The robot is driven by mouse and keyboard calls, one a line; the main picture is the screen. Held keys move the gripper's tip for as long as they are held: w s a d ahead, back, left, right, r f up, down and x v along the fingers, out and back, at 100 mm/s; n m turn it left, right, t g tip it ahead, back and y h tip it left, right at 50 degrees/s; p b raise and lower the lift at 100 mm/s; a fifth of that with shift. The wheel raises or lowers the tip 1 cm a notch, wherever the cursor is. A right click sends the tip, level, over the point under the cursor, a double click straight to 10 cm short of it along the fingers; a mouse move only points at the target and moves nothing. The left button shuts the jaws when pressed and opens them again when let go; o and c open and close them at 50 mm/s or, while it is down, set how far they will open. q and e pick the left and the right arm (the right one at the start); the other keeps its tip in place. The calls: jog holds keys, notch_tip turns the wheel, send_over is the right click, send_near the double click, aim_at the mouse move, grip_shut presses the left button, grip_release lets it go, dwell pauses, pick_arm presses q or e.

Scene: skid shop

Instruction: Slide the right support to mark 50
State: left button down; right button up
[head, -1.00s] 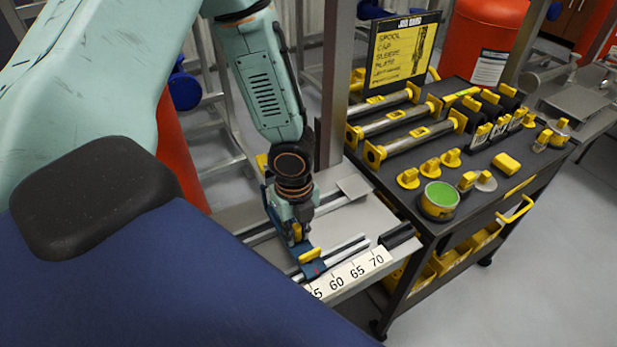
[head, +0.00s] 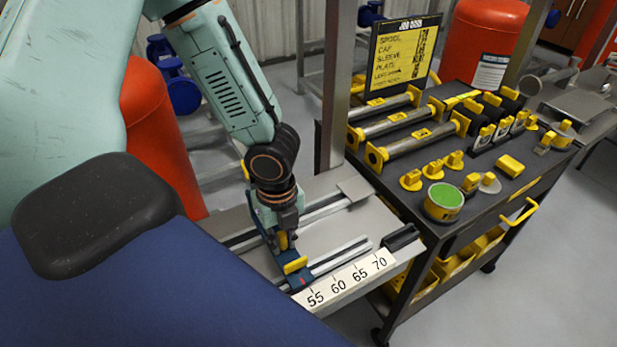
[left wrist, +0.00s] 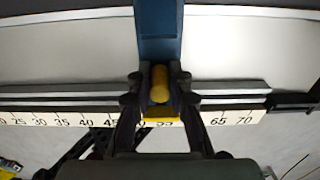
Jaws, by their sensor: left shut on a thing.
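The right support is a blue block (head: 297,280) with a yellow front tab and a yellow knob (left wrist: 160,84). It sits across the rails of the bench. My left gripper (head: 286,232) is above it and shut on the knob; the left wrist view shows a dark finger on each side. The white number strip (head: 338,287) runs along the bench's front edge, with 55 to 70 readable in the head view. The support's front end is just left of 55 there. In the left wrist view, the tab and fingers cover part of the strip (left wrist: 75,121) around 50, so the exact mark is hidden.
A black end stop (head: 400,238) sits at the rail's right end. A dark cart (head: 425,243) with yellow-ended rollers, caps and a green-topped tin (head: 443,199) stands right of the bench. A grey post (head: 338,90) rises behind. My blue body covers the bench's left part.

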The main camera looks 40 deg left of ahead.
pick_arm(q)
jog(key=shift+s, duration=0.15)
jog(key=shift+s+a, duration=0.3)
jog(key=shift+s, duration=0.35)
jog(key=shift+s+a+p, duration=0.35)
jog(key=shift+s+p, duration=0.05)
jog(key=shift+s, duration=0.45)
jog(key=shift+s+a+p, duration=0.2)
jog(key=shift+s+p, duration=0.3)
jog(key=shift+p, duration=0.05)
dwell(0.4)
jog(key=c, duration=1.2)
grip_release()
jog(key=shift+w, duration=0.1)
